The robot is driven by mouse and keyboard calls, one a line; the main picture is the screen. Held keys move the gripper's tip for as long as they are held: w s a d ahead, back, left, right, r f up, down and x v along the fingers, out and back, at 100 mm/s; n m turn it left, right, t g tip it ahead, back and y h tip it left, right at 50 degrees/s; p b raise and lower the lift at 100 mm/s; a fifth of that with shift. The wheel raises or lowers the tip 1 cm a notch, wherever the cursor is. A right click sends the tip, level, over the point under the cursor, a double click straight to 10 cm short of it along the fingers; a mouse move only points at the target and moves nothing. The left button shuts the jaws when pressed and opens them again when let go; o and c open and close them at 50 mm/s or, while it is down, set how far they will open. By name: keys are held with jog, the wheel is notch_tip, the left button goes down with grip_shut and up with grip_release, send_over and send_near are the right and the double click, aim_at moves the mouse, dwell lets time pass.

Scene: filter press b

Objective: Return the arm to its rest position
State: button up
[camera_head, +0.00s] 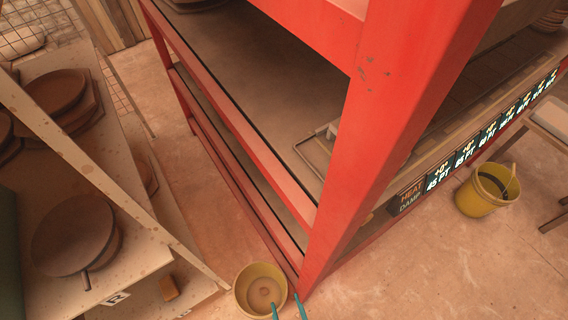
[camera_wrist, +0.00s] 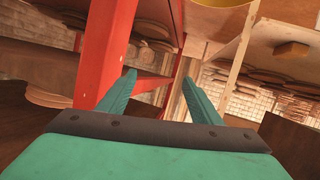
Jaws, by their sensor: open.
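My gripper (camera_wrist: 160,88) shows in the wrist view as two teal fingers spread apart with nothing between them. It is open and empty. In the head view only the teal fingertips of my gripper (camera_head: 287,305) show at the bottom edge, by the yellow bucket (camera_head: 243,297) and the foot of the red frame post (camera_head: 345,190). In the wrist view the red post (camera_wrist: 103,60) stands just left of the left finger. The rest of my arm is hidden in the head view.
A white shelf unit (camera_head: 140,262) with round brown discs stands at the left. A second yellow bucket (camera_head: 484,192) stands on the floor at right, near a stool (camera_head: 548,118). A lit sign strip (camera_head: 470,147) runs along the red frame. The floor (camera_head: 430,265) at lower right is clear.

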notch_tip(320, 180, up, 32)
jog(key=s+a+m+t+h, duration=0.1)
jog(key=m+h, duration=0.3)
jog(key=m, duration=0.1)
jog(key=shift+s+r+t, duration=0.2)
jog(key=shift+s+t, duration=0.2)
